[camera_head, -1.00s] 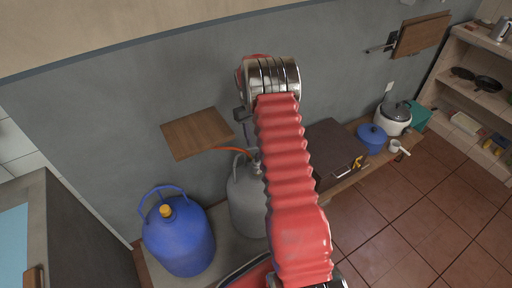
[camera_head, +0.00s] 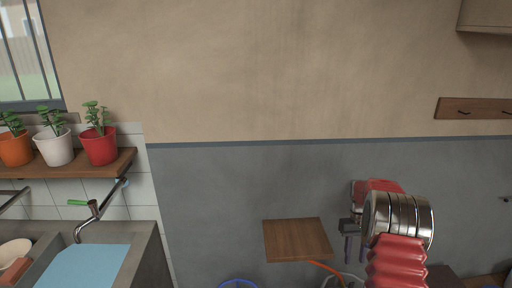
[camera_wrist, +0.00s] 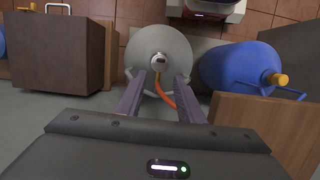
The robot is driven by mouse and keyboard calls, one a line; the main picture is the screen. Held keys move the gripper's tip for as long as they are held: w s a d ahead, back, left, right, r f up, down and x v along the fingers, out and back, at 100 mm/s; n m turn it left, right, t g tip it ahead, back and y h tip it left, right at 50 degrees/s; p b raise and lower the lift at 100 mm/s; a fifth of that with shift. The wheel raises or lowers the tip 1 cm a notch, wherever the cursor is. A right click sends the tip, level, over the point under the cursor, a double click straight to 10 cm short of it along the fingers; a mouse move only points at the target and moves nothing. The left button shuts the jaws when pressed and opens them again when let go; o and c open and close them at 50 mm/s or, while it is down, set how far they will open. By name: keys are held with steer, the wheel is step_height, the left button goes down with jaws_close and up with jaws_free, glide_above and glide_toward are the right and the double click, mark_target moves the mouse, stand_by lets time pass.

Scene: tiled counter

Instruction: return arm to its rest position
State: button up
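My arm is raised in front of the grey wall, with its red ribbed sleeve and metal wrist joint at the lower right of the head view. My gripper (camera_head: 354,248) points down there; it also shows in the wrist view (camera_wrist: 161,82). Its two fingers stand apart with nothing held between them. In the wrist view, a grey gas cylinder (camera_wrist: 172,45) with an orange hose stands below and beyond the fingers. I cannot tell the exact gap.
A sink (camera_head: 85,266) and potted plants (camera_head: 98,146) are far left.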

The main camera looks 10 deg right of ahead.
steer(key=s+a+r+t, duration=0.8)
steer(key=s+a+r, duration=1.9)
steer(key=s, duration=0.4)
steer(key=shift+a+r+n, duration=0.4)
steer(key=shift+a, duration=0.1)
